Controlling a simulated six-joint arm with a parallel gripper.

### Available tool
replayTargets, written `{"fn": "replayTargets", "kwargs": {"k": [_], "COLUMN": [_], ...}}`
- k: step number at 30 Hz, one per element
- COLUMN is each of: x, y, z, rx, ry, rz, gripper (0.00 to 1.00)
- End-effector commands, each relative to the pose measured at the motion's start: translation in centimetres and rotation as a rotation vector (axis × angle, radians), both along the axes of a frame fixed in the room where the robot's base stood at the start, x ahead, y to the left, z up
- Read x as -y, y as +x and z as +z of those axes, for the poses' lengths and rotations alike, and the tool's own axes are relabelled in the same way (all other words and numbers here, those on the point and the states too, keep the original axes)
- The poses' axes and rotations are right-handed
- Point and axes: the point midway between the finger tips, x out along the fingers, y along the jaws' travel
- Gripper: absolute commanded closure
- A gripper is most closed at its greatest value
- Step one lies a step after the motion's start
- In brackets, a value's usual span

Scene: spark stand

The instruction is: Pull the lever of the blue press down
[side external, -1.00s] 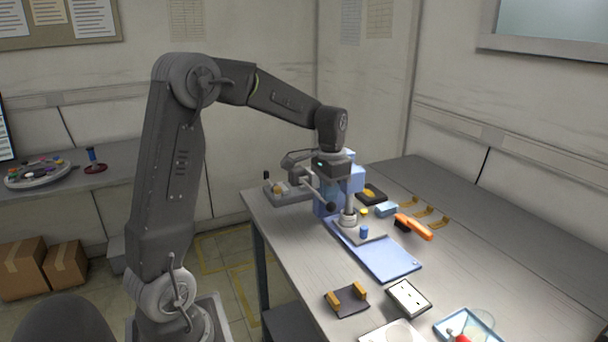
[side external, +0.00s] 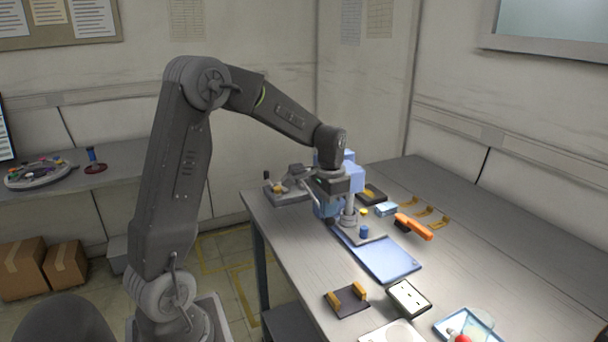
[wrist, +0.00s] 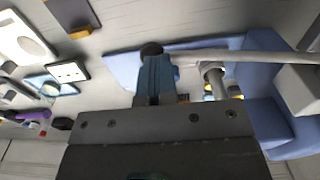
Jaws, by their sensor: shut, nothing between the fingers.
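The blue press (side external: 349,157) stands on the bench with its light blue base plate (side external: 390,262) in front. My gripper (side external: 331,205) is low at the press's left side in the side view. In the wrist view its closed fingers (wrist: 155,78) reach up to the lever's black knob (wrist: 151,49), overlapping it; exact contact cannot be told. The pale lever bar (wrist: 245,56) runs right from the knob. In the side view the knob (side external: 330,219) shows just below the gripper, and most of the lever is hidden. The fingers hold nothing.
A blue cylinder (side external: 364,232) stands by the press column. A grey device (side external: 288,190) is behind left. Bare bench lies at the right.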

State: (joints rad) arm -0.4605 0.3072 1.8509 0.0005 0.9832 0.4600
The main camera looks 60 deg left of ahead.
Motion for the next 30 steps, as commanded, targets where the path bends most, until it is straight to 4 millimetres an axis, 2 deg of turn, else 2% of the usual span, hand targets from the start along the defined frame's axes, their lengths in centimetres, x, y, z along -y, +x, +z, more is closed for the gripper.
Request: {"fn": "replayTargets", "kwargs": {"k": [15,23,30], "x": [0.1,0.0,0.0], "y": [0.0,0.0,0.1], "z": [-2.3,-2.1,-0.4], "rx": [-0.003,0.000,0.003], "ry": [-0.002,-0.001,0.001], "rz": [0.000,0.000,0.000], "gripper": [1.00,1.00,1.00]}}
